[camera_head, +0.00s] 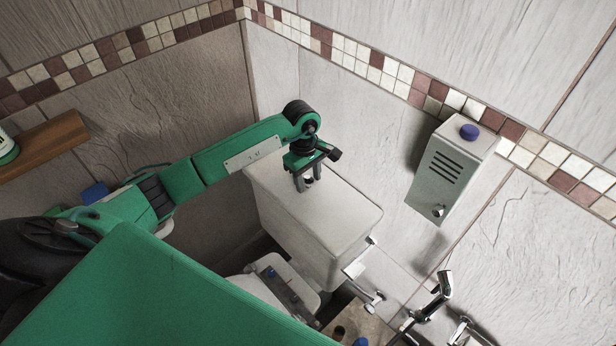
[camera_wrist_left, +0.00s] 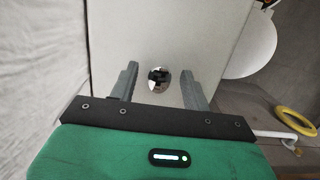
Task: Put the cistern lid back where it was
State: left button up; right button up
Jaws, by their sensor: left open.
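The pale cistern (camera_head: 305,240) stands in the tiled corner. Its flat white lid (camera_head: 350,212) lies on top and appears seated along the visible edges. My left gripper (camera_head: 308,184) is over the lid, pointing down. In the left wrist view, my left gripper (camera_wrist_left: 160,84) is open, its two fingers apart on either side of a round chrome button (camera_wrist_left: 158,78) in the lid (camera_wrist_left: 150,35). I cannot tell whether the fingers touch the lid. The arm hides the lid's far left part. My right gripper is not in view.
A wall box (camera_head: 450,175) with a purple item on top hangs right of the cistern. Chrome fittings (camera_head: 430,300) stand at lower right. A wooden shelf (camera_head: 45,145) is at left. A yellow ring (camera_wrist_left: 295,122) lies at right in the wrist view.

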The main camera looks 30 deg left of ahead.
pick_arm(q)
jog(key=shift+r+p, duration=0.45)
jog(key=shift+r, duration=0.15)
jog(key=shift+w+a+r+b, duration=0.15)
jog(key=shift+r+b, duration=0.35)
jog(key=shift+b, duration=0.55)
notch_tip(320, 180, up, 10)
jog(key=a+b, duration=0.1)
jog(key=b, duration=0.2)
jog(key=shift+r+b, duration=0.15)
jog(key=shift+b, duration=0.25)
jog(key=shift+w, duration=0.1)
